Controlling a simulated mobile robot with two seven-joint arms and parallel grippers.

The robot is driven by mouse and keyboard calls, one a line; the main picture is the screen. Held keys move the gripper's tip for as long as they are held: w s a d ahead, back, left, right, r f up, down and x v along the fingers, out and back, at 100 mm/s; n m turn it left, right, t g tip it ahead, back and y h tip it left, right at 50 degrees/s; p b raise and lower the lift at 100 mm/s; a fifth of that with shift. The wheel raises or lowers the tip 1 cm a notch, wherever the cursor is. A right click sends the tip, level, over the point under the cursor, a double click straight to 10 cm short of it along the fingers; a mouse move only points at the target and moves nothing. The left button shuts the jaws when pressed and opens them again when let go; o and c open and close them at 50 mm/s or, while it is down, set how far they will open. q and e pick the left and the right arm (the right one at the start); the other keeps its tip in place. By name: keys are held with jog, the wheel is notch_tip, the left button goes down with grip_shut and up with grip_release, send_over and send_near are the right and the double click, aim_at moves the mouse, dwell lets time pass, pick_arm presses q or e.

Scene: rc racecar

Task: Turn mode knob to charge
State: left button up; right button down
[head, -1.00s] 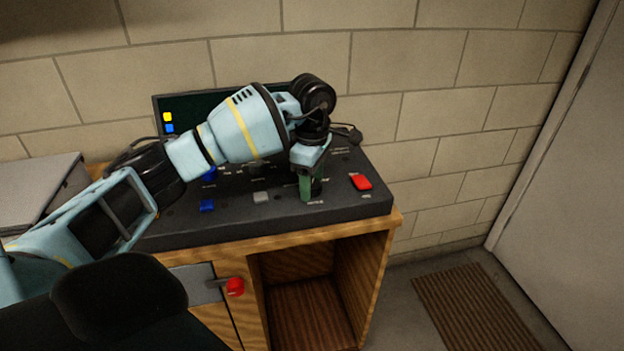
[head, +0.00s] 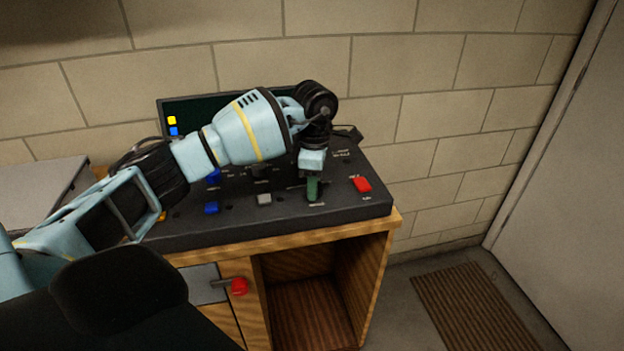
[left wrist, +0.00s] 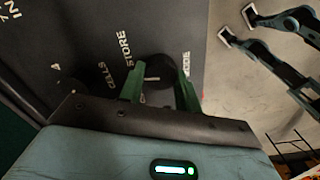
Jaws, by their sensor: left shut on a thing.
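The mode knob (left wrist: 159,70) is a dark round knob on the black panel. In the left wrist view it sits between the green fingers of my left gripper (left wrist: 159,88). The words STORE, CELLS and part of MODE are printed around it, and another label is partly covered by the gripper. My right gripper is not seen in the head view.
The black control panel (head: 240,228) rests on a wooden bench (head: 376,290). A red switch (head: 362,185) lies just right of the gripper, with a grey button (head: 264,199) and a blue button (head: 211,208) to its left. A dark screen (head: 215,110) stands behind.

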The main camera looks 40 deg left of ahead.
pick_arm(q)
jog(key=shift+r+n+p, duration=0.2)
jog(key=shift+n+p, duration=0.2)
jog(key=shift+n, duration=0.4)
jog(key=n+p, duration=0.1)
jog(key=n, duration=0.1)
jog(key=shift+n, duration=0.3)
jog(key=shift+f+n+p, duration=0.15)
jog(key=shift+n+p, duration=0.15)
jog(key=shift+n, duration=0.3)
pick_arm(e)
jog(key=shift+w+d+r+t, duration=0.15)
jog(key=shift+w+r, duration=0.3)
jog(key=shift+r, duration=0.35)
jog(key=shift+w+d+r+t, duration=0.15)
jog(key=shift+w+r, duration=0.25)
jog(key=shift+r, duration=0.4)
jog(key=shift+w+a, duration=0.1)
pick_arm(q)
jog(key=o, duration=1)
jog(key=shift+c, duration=0.2)
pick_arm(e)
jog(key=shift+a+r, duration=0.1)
pick_arm(q)
jog(key=shift+r, duration=3.85)
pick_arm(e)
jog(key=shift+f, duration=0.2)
